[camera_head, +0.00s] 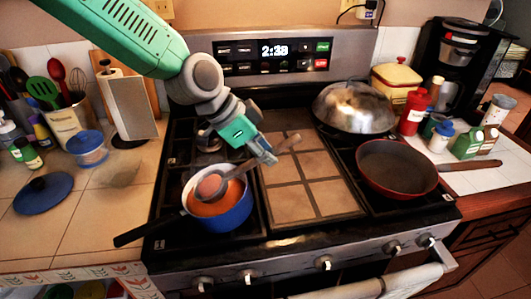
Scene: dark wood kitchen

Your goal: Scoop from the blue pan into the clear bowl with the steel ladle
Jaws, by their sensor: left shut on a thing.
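The blue pan (232,217) stands on the front left of the stove, with orange-red contents and a black handle toward the lower left. My left gripper (266,152) is above and right of the pan, shut on the steel ladle's handle. The ladle (209,187) slants down to the left, its head over or in the pan's contents; I cannot tell how deep. The clear bowl (116,174) appears as a faint, see-through shape on the tiled counter left of the stove. My right gripper is not in view.
A blue lid (43,193) and a blue-lidded container (88,148) are on the left counter. A paper towel holder (128,105) stands behind the bowl. A red pan (396,167) and a domed wok (354,107) are on the right of the stove.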

